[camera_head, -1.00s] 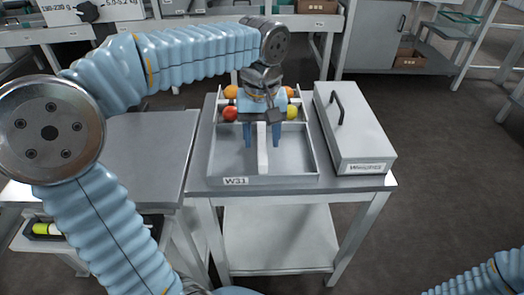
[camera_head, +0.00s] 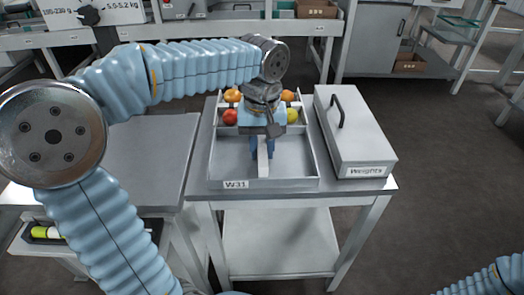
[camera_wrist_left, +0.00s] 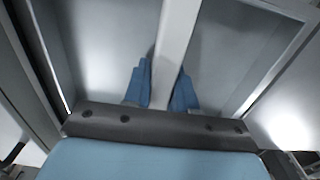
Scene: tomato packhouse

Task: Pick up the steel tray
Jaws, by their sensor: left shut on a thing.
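The steel tray (camera_head: 290,184) lies on the small table, labelled W31 on its front wall. Dividers split it into compartments. A light upright centre divider (camera_head: 263,166) runs front to back between the two bare front compartments. My left gripper (camera_head: 262,152) points down into the tray from above, its blue fingers shut on this divider, one on each side. The left wrist view shows the fingers (camera_wrist_left: 160,90) flanking the divider (camera_wrist_left: 178,35). The tray appears to rest flat on the table. My right gripper is out of view; only part of the right arm shows at lower right.
The tray's back compartments hold a red tomato (camera_head: 230,116), a yellow one (camera_head: 292,116) and two orange ones (camera_head: 232,95). A grey lidded Weights case (camera_head: 365,150) stands close to the tray's right. Another table (camera_head: 150,160) adjoins on the left. Open floor lies right.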

